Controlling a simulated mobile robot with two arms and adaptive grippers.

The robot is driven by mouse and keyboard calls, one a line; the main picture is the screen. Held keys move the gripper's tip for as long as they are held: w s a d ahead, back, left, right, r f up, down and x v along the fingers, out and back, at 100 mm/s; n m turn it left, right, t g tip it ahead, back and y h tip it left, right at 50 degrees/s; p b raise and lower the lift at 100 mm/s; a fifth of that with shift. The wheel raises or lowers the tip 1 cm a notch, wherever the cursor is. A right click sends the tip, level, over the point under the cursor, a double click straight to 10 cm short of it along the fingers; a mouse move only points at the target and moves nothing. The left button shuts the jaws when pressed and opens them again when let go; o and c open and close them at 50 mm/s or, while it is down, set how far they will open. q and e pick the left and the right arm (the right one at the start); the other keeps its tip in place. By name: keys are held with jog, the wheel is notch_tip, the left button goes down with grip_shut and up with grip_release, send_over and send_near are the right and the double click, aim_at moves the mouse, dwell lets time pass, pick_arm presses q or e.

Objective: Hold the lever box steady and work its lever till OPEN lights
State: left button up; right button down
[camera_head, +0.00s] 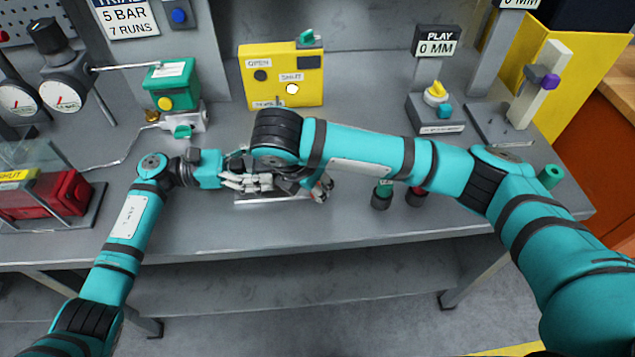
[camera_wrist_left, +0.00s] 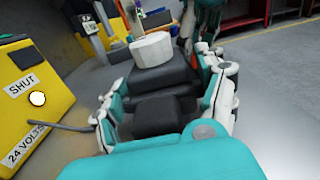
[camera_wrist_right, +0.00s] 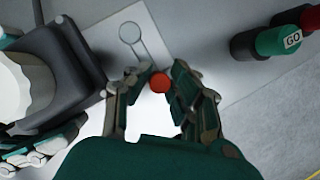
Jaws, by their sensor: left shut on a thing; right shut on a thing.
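The lever box (camera_wrist_left: 160,80) is a dark block with a white round top (camera_wrist_left: 152,46). It sits between the fingers of my left gripper (camera_wrist_left: 165,90), which is shut on it. In the head view my left gripper (camera_head: 248,180) and right hand mostly hide the box. The yellow indicator box (camera_head: 250,88) has OPEN and SHUT labels. The lamp by SHUT (camera_head: 292,89) glows white, and the lamp by OPEN (camera_head: 261,75) is dark.
Green GO (camera_head: 383,190) and red buttons stand right of the hands. A green valve unit (camera_head: 172,88) is at the left, and a cased red block (camera_head: 60,200) is farther left. A yellow-knobbed PLAY unit (camera_head: 436,105) is at the right. The bench front (camera_head: 300,232) is clear.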

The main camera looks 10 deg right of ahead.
dwell(0.4)
jog(key=c, duration=1.2)
grip_release()
jog(key=shift+o, duration=0.2)
jog(key=v, duration=1.2)
jog(key=shift+c, duration=0.4)
